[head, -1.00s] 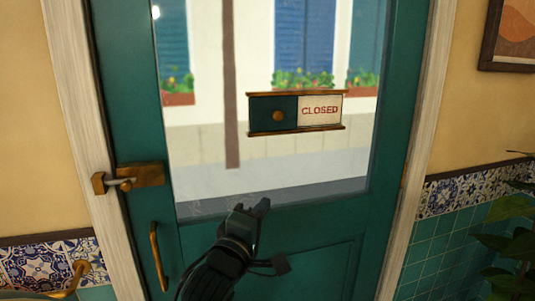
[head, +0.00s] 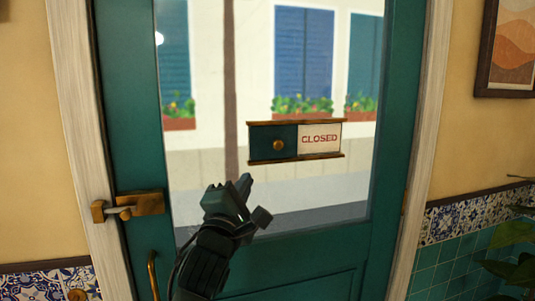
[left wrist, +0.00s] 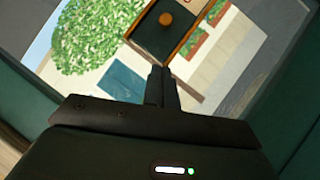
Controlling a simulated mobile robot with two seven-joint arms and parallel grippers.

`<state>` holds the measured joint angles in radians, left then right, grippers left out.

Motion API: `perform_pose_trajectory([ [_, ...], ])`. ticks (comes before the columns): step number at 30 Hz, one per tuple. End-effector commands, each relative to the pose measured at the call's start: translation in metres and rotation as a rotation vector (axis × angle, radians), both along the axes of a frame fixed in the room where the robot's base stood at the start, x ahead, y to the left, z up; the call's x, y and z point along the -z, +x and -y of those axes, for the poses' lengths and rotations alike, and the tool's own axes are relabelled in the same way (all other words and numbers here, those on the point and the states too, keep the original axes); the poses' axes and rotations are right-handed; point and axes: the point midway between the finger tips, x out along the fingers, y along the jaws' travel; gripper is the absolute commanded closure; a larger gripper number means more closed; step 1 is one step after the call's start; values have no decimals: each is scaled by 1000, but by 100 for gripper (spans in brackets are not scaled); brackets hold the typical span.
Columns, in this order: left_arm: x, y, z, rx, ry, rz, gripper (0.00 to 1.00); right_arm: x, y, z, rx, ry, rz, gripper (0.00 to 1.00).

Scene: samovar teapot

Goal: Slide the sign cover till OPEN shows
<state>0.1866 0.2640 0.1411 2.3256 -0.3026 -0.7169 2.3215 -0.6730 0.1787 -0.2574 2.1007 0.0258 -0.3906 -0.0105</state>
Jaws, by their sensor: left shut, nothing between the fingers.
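The sign (head: 296,157) hangs on the glass of the green door, with brass rails above and below. Its dark green cover (head: 263,142) with a round brass knob (head: 278,145) sits over the left half. The right half (head: 320,139) reads CLOSED in red; what is under the cover is hidden. My left gripper (head: 245,181) is below and left of the cover, apart from it, shut and empty. In the left wrist view the shut fingers (left wrist: 161,72) point toward the cover (left wrist: 158,38) and its knob (left wrist: 166,18). My right gripper is not in view.
The green door (head: 305,258) has a glass pane with a street scene behind it. A brass latch (head: 140,203) and a brass pull handle (head: 152,275) are at the door's left edge. A leafy plant (head: 515,250) stands at the right. The glass around the sign is clear.

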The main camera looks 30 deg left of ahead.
Motion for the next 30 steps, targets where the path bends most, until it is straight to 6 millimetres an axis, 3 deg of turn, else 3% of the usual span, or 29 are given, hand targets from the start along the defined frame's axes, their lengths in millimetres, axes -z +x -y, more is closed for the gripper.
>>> perform_pose_trajectory([
  [9, -27, 61, -20, -2, 4, 1, 100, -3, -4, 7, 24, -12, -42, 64],
  [13, -34, 76, -9, 0, 2, 1, 100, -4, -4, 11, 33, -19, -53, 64],
  [19, -38, 87, -3, -1, 1, -1, 100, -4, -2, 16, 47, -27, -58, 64],
  [30, -38, 88, -2, -1, 0, 0, 100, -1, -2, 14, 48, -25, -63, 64],
])
